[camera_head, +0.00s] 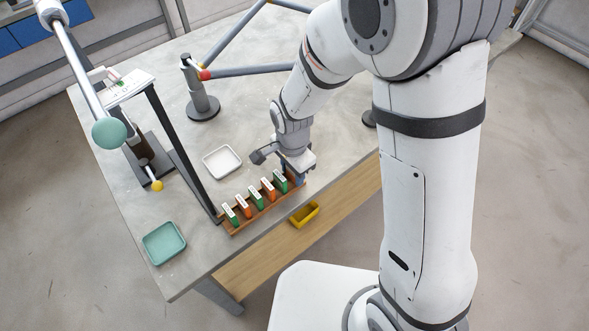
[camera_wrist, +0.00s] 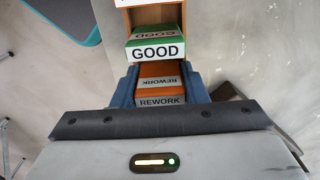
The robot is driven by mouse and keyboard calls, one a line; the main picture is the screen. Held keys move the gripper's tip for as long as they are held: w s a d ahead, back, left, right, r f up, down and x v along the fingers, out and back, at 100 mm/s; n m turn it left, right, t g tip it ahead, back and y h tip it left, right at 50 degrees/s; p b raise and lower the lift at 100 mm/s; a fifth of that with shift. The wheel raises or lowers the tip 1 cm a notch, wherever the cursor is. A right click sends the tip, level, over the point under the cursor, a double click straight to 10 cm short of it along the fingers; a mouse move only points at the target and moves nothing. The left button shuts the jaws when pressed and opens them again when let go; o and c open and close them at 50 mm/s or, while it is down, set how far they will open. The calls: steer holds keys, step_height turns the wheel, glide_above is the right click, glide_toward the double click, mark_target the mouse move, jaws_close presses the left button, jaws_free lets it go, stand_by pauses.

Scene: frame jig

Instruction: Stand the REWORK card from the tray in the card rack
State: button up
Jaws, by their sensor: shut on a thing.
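The card rack (camera_head: 233,231) is a brown wooden strip near the table's front edge, holding green and orange cards upright in a row. My gripper (camera_head: 297,176) is at its right end, pointing down. In the wrist view my gripper (camera_wrist: 162,84) has its blue fingers shut on the orange REWORK card (camera_wrist: 162,102), its label facing the camera. A green GOOD card (camera_wrist: 155,50) stands in the rack just beyond it. The held card is hidden in the head view, and I cannot tell whether its foot sits in the rack. The white tray (camera_head: 222,161) looks empty.
A teal tray (camera_head: 163,243) lies at the table's left front corner. A dark frame post (camera_head: 182,153) slants down by the rack's left end. A stand with jointed bars (camera_head: 202,105) is behind. A yellow bin (camera_head: 304,214) sits below the front edge.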

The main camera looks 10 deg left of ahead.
stand_by(0.4)
steer(key=o, duration=1)
steer(key=shift+o, duration=0.2)
steer(key=shift+r, duration=0.25)
step_height(320, 180, up, 7)
steer(key=shift+r, duration=0.15)
